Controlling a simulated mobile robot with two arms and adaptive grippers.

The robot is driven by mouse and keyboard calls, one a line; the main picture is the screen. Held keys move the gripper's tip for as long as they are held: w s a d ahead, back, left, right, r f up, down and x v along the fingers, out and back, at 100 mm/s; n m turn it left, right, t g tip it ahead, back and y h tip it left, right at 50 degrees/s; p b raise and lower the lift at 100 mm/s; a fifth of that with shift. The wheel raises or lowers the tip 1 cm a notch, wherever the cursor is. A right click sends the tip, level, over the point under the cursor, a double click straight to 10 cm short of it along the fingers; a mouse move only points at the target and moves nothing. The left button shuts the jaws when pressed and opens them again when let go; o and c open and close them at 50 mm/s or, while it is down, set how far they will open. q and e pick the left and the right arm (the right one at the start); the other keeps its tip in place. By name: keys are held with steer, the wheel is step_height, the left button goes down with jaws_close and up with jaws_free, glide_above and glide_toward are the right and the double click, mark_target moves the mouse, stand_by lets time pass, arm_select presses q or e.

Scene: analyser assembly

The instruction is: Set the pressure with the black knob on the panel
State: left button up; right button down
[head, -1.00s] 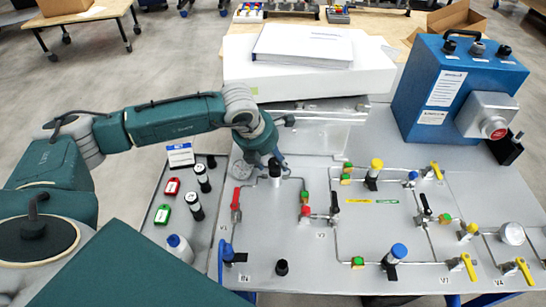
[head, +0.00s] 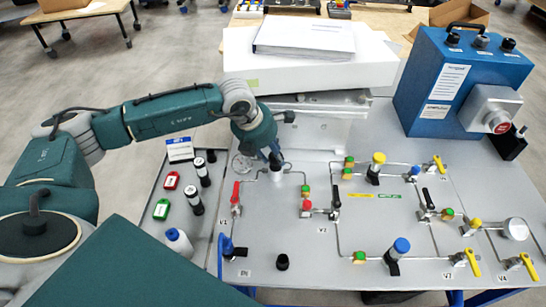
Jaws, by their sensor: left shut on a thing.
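The black knob (head: 277,162) sits on top of a pale upright cylinder (head: 277,176) near the back left of the grey panel (head: 290,230). My left gripper (head: 273,154) comes down on it from behind and above. Its fingers are shut on the black knob and partly hide it. A round gauge-like disc (head: 243,167) shows just left of the gripper. My right gripper is not in view.
A red-handled valve (head: 236,195) stands left of the knob, and a second black cap (head: 282,262) stands at the front. Pipes with yellow (head: 376,168) and blue (head: 397,250) knobs fill the right. A white box (head: 310,80) lies behind; a blue device (head: 460,85) stands back right.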

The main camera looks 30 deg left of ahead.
arm_select(q)
steer(key=shift+m+h+b, duration=0.3)
steer(key=shift+m+b, duration=0.05)
steer(key=shift+m, duration=0.45)
steer(key=shift+d, duration=0.1)
steer(key=o, duration=1.1)
steer(key=shift+r, duration=0.1)
steer(key=v, duration=1.2)
